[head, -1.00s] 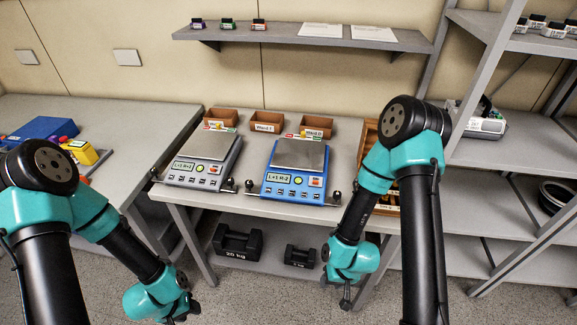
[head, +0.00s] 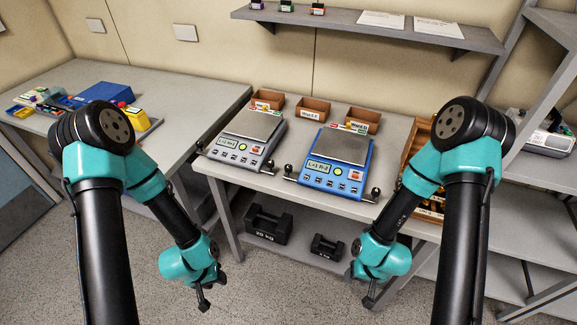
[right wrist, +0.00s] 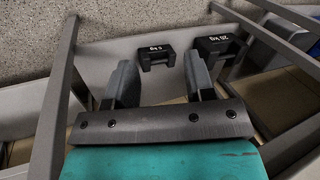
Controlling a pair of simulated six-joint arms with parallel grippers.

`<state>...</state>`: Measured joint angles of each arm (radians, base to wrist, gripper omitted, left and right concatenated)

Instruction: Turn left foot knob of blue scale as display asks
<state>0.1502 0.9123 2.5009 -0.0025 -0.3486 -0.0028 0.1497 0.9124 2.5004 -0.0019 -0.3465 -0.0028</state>
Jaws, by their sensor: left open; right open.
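The blue scale (head: 335,160) with a grey pan stands on the middle table in the head view. Its small display (head: 319,167) seems to read "L+1 R-2". Its left foot knob (head: 289,170) is a dark knob at the front left corner. Its right foot knob (head: 375,193) is at the front right corner. My left gripper (head: 204,299) is open and empty, low in front of the table, apart from the scale. My right gripper (head: 371,291) is open and empty below the table front; its spread fingers (right wrist: 160,80) show in the right wrist view.
A grey scale (head: 245,135) with its own knobs stands close left of the blue one. Brown bins (head: 313,107) are behind. A wooden rack (head: 412,160) is at the right. Black weights (head: 268,224) lie on the lower shelf. A wall shelf (head: 380,32) hangs above.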

